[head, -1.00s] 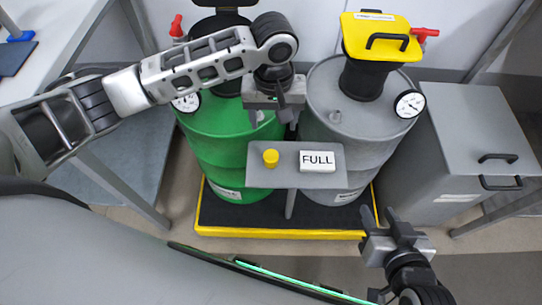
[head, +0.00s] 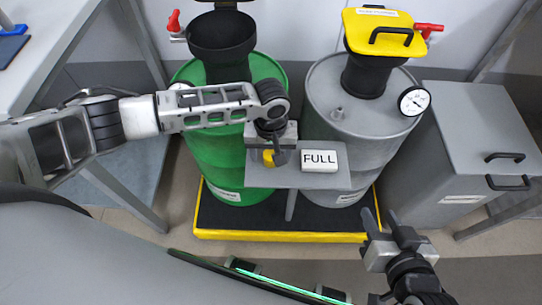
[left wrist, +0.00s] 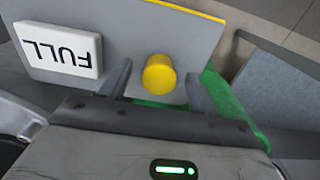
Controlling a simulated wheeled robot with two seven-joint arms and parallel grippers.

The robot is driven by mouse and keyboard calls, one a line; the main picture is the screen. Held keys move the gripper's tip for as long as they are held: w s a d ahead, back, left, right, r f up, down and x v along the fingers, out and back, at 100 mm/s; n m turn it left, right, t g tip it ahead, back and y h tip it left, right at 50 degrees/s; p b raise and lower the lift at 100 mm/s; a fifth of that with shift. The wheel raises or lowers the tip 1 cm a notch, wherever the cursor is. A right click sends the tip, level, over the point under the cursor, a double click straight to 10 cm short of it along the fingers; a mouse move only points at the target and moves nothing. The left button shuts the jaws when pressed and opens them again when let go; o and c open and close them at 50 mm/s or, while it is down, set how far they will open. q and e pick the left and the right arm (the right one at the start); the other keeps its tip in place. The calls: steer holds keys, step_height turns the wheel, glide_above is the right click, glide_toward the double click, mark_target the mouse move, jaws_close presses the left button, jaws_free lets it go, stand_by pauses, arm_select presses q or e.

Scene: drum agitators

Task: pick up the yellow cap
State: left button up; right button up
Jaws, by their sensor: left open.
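The yellow cap (head: 268,158) sits on the small grey shelf (head: 258,178) in front of the drums, partly hidden by my left gripper in the head view. My left gripper (head: 272,160) is open just above the shelf at the cap. In the left wrist view the cap (left wrist: 159,74) stands between the two spread fingers of the gripper (left wrist: 158,88), with a visible space to each finger. My right gripper (head: 384,226) is empty with its fingers apart, low at the right, away from the shelf.
A white block marked FULL (head: 319,160) lies on the shelf right of the cap. Behind stand a green drum (head: 215,155) with an open black funnel (head: 222,32) and a grey drum (head: 350,130) with a yellow lid (head: 378,22). A grey cabinet (head: 465,130) stands at the right.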

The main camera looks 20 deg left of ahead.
arm_select(q)
steer(key=shift+f, duration=0.6)
steer(key=c, duration=1.1)
steer(key=shift+o, duration=0.2)
arm_select(e)
steer(key=shift+r, duration=0.15)
arm_select(q)
steer(key=shift+r, duration=0.55)
step_height(320, 180, up, 2)
steer(key=shift+r+p, duration=0.2)
steer(key=shift+p, duration=0.3)
steer(key=s+d+r+p, duration=0.1)
steer(key=s+d+r, duration=0.4)
steer(key=d+r, duration=0.4)
steer(key=d, duration=0.4)
steer(key=shift+r+p, duration=0.3)
steer(key=shift+p, duration=0.05)
arm_select(e)
steer(key=shift+w+d+r, duration=0.1)
steer(key=shift+r, duration=0.4)
